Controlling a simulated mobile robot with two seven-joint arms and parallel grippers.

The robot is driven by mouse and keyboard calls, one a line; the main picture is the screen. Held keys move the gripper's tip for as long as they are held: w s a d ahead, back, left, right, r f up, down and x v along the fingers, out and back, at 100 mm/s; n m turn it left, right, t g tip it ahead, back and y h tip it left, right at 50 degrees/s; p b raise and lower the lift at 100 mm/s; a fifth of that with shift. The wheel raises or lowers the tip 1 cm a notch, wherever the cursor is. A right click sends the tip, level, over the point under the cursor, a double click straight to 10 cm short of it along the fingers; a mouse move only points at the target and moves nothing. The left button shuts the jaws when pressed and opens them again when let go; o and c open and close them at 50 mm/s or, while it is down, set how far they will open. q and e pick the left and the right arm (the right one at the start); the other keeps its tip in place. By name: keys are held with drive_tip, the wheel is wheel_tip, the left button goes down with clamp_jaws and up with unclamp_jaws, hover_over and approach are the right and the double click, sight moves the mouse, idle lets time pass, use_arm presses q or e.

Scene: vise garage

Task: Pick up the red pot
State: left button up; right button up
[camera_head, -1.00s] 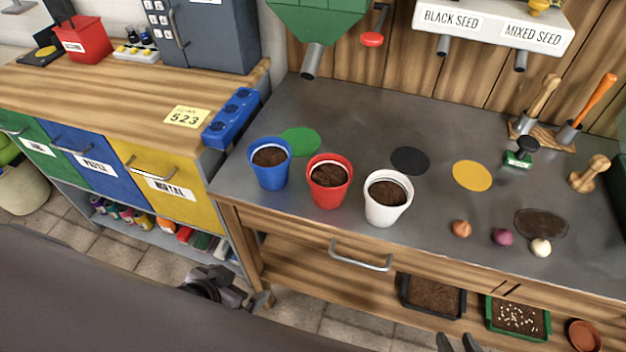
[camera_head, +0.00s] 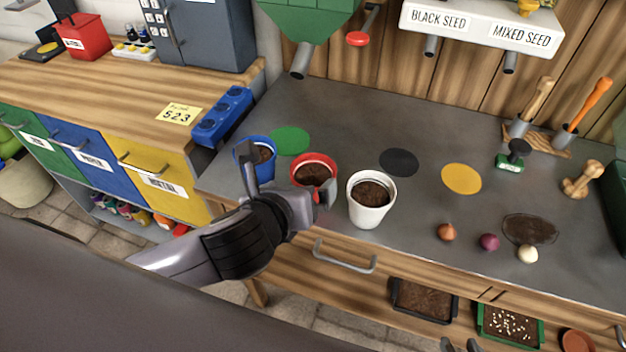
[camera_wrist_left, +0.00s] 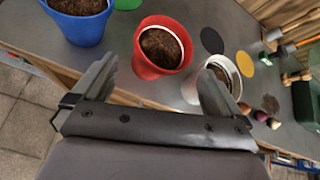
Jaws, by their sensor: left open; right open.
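The red pot (camera_head: 302,178), filled with dark soil, stands upright on the grey worktop between the blue pot (camera_head: 241,158) and the white pot (camera_head: 369,212). My left gripper (camera_head: 288,178) is open and low at the pot's front, hiding much of its lower body in the head view. In the left wrist view, the open fingers (camera_wrist_left: 157,75) point toward the red pot (camera_wrist_left: 148,66), which shows between and beyond them. The right fingertip overlaps the white pot in that view; I cannot tell whether it touches.
Green, black (camera_head: 398,162) and yellow discs (camera_head: 461,179) lie behind the pots. Several bulbs (camera_head: 488,242) lie at right. A drawer handle (camera_head: 344,257) sticks out below the worktop edge. A green hopper (camera_head: 308,18) hangs above. The middle back of the worktop is clear.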

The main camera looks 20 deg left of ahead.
sight(316, 169)
use_arm(q)
drive_tip(key=shift+w+d+f+m+t, duration=0.15)
drive_tip(key=shift+w+f+m, duration=0.45)
drive_tip(key=shift+w, duration=0.6)
drive_tip(key=shift+w+a+f+m+t, duration=0.1)
drive_tip(key=shift+w+f+m, duration=0.45)
drive_tip(key=shift+w, duration=0.6)
drive_tip(key=shift+w+d+f+m+t, duration=0.15)
drive_tip(key=shift+w+f+m, duration=0.4)
drive_tip(key=shift+w, duration=0.65)
drive_tip(key=shift+r, duration=0.1)
drive_tip(key=c, duration=0.8)
